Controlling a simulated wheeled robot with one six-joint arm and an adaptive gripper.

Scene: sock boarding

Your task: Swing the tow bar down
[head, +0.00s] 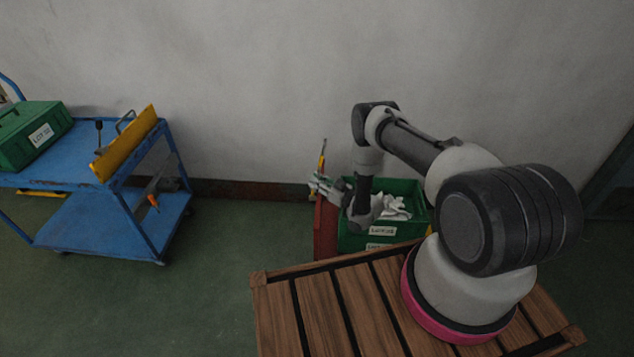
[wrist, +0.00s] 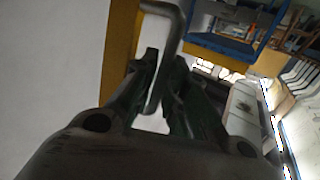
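In the head view, a thin upright yellow and red bar (head: 322,163), apparently the tow bar, stands by the wall beside a red body (head: 325,230). My gripper (head: 322,184) is right at this bar, reaching to the left. In the wrist view, a grey bent metal bar (wrist: 170,45) runs down between the fingers of my gripper (wrist: 163,65), with a yellow strip (wrist: 121,45) behind. The fingers are close around the grey bar. I cannot tell whether they press on it. The bar's lower end and its joint are hidden.
A green crate (head: 355,242) with white socks or gloves (head: 395,208) stands under my forearm. At left is a blue cart (head: 95,220) with a green box (head: 30,135) and yellow panel (head: 125,145). A wooden slatted top (head: 320,310) is in front. Floor between is clear.

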